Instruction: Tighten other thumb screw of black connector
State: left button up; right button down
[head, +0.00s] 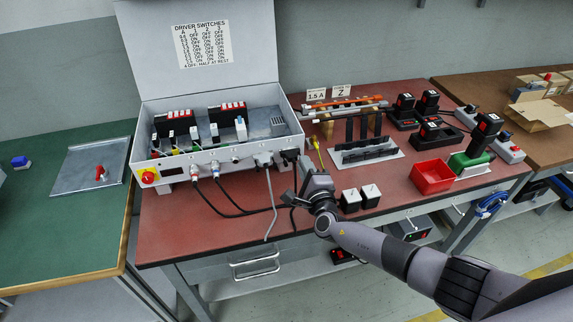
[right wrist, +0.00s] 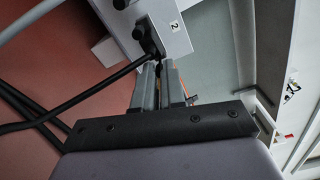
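The black connector (head: 291,155) is on the front of the light grey control box, near its right end. In the right wrist view the black connector (right wrist: 148,42) is plugged into the box face below a "2" label, and a thick black cable runs from it to the lower left. My right gripper (head: 301,162) is right at this connector. In its wrist view the two grey fingers (right wrist: 160,68) stand close together with a narrow gap, their tips at the connector's lower right edge. A small dark part shows between the tips; whether they grip a thumb screw is unclear. My left gripper is out of view.
A grey connector (head: 264,160) with a grey cable sits just left of the black one. Black cables (head: 235,212) hang onto the red bench top (head: 190,232). The box lid (head: 250,65) is open.

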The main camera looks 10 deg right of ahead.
jog(key=shift+f+m+b, duration=0.15)
jog(key=shift+m+b, duration=0.2)
jog(key=shift+m, duration=0.05)
jog(key=m+b, duration=0.4)
jog(key=m, duration=0.3)
jog(key=shift+f, duration=0.15)
jog(key=shift+r+m+b, duration=0.2)
jog(key=shift+m+b, duration=0.2)
jog(key=shift+m, duration=0.7)
jog(key=m+b, duration=0.1)
jog(key=m, duration=0.1)
jog(key=m+b, duration=0.1)
jog(key=m, duration=0.1)
jog(key=m+b, duration=0.2)
jog(key=shift+f, duration=0.25)
jog(key=shift+m+b, duration=0.3)
jog(key=shift+m, duration=0.8)
jog(key=shift+r+m, duration=0.25)
jog(key=shift+m, duration=0.75)
jog(key=m+b, duration=0.3)
jog(key=m, duration=0.2)
jog(key=shift+f, duration=0.2)
jog(key=m, duration=0.4)
jog(key=shift+r+m+b, duration=0.2)
jog(key=shift+m+b, duration=0.1)
jog(key=shift+m, duration=0.1)
jog(key=c, duration=1.4)
grip_release()
jog(key=shift+r, duration=0.1)
